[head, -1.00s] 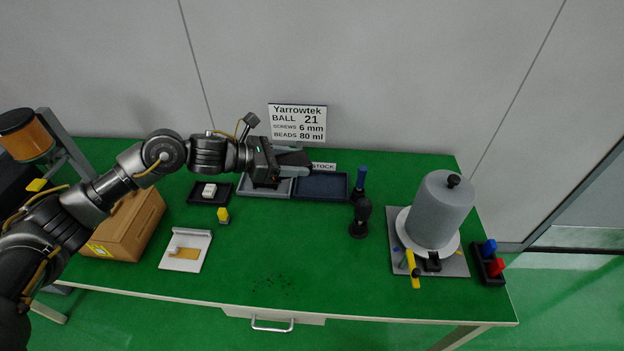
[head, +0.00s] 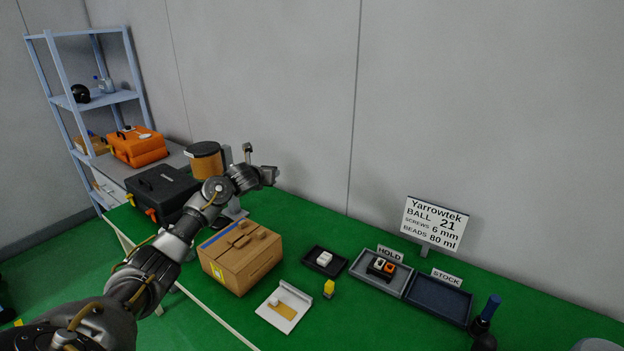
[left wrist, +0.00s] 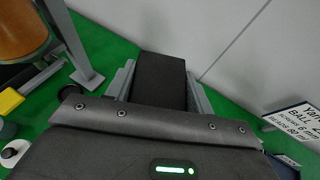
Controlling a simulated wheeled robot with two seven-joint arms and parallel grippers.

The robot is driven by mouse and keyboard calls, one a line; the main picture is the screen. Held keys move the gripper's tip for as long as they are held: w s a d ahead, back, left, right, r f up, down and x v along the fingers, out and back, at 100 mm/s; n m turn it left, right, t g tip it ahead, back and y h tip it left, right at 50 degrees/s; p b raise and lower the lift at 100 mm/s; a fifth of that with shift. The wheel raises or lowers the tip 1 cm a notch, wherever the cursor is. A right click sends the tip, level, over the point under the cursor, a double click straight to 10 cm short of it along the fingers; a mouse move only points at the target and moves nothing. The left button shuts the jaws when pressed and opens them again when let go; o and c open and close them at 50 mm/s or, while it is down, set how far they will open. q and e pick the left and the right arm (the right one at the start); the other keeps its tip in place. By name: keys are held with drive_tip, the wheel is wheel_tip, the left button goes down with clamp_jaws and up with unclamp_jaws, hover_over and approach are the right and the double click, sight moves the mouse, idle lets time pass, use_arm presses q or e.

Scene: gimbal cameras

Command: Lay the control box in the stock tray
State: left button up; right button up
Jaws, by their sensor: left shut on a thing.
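My left gripper (head: 268,176) is raised above the back of the green bench, left of the trays. In the left wrist view a plain dark box (left wrist: 160,80), which I take for the control box, sits between its grey fingers, and the gripper is shut on it. The box's far end and underside are hidden. The stock tray (head: 438,300), dark blue and empty, lies at the right by the STOCK label, apart from my gripper. My right gripper is not in view.
The grey hold tray (head: 400,288) beside the stock tray holds a dark item with orange and white tops (head: 381,267). A cardboard box (head: 240,258), an orange cylinder (head: 206,164) and a small black tray (head: 325,262) are left of it. A sign (head: 434,224) stands behind the trays.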

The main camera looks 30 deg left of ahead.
use_arm(q)
drive_tip(key=s+a+f+n+g+y, duration=0.2)
drive_tip(key=s+n+y, duration=0.1)
drive_tip(key=s+n, duration=0.15)
drive_tip(key=s+a+f+n+g+y, duration=0.2)
drive_tip(key=s+n+g+y, duration=0.15)
drive_tip(key=s, duration=0.25)
drive_tip(key=d+r+m+t+h+b, duration=0.1)
drive_tip(key=d+r+m+t+h, duration=0.25)
drive_tip(key=d, duration=1.15)
drive_tip(key=d+r+m+t+h, duration=0.2)
drive_tip(key=d+r+m+h, duration=0.15)
drive_tip(key=d, duration=1.05)
drive_tip(key=s+d+f+m+h+b, duration=0.2)
drive_tip(key=s+d+b, duration=0.1)
drive_tip(key=d+b, duration=0.1)
drive_tip(key=s+d+f+m+h+b, duration=0.1)
drive_tip(key=s+d+m+h+b, duration=0.1)
drive_tip(key=d+b, duration=0.3)
drive_tip(key=s+d+m, duration=0.1)
drive_tip(key=d, duration=0.1)
drive_tip(key=shift+s+d+f+t, duration=0.3)
drive_tip(key=shift+s+f+t, duration=0.05)
drive_tip(key=shift+t, duration=0.05)
